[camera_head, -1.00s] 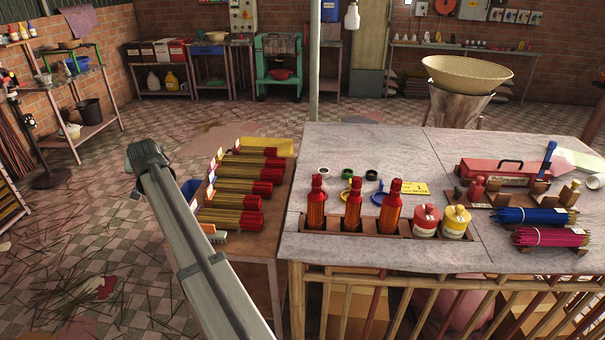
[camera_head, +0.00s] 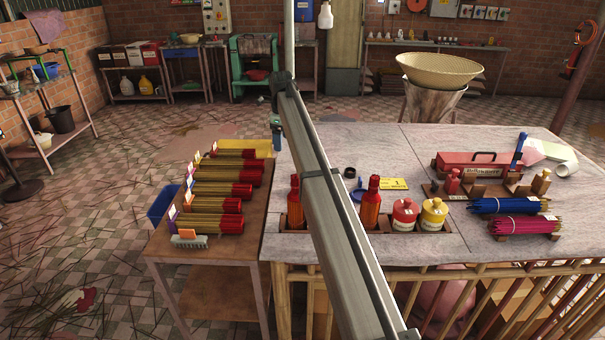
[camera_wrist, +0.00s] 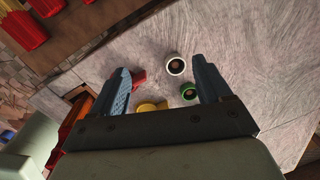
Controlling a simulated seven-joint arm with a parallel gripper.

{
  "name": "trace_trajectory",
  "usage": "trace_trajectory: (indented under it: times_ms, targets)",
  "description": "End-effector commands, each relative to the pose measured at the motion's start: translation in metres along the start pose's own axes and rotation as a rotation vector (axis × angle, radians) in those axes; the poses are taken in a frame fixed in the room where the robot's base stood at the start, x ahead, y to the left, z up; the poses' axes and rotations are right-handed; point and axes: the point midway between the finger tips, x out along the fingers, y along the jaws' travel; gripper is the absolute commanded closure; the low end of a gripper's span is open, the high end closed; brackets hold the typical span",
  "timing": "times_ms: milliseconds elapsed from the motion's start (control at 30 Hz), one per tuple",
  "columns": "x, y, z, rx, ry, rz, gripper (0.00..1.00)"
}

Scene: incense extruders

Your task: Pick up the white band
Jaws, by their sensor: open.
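The white band (camera_wrist: 176,65) is a small ring lying on the grey tabletop in the wrist view, ahead of my gripper (camera_wrist: 165,77) and between the lines of its two blue fingers, nearer the right finger. My gripper is open and empty, apparently above the table. A green band (camera_wrist: 189,91) lies close to the white one, near the right finger. In the head view my gripper (camera_head: 277,135) is at the table's left edge, seen mostly from behind. My arm hides the white and green bands there.
In the head view, red bottles (camera_head: 370,204) stand in a wooden rack, with a black ring (camera_head: 350,172) behind. Incense bundles (camera_head: 222,190) lie on the left side table.

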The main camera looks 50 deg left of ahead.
Motion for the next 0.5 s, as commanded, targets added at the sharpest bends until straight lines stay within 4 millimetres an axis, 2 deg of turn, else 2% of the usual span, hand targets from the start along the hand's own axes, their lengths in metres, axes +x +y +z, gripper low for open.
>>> trace_trajectory:
  times_ms: [33, 100, 200, 367, 500]
  targets:
    - [-0.002, -0.014, -0.017, 0.080, 0.017, 0.024, 0.22]
    - [-0.004, -0.024, -0.037, 0.177, 0.038, 0.052, 0.22]
    - [-0.007, -0.032, -0.055, 0.272, 0.061, 0.079, 0.22]
    - [-0.005, -0.036, -0.067, 0.329, 0.076, 0.094, 0.22]
    - [0.007, -0.034, -0.068, 0.330, 0.077, 0.095, 0.22]
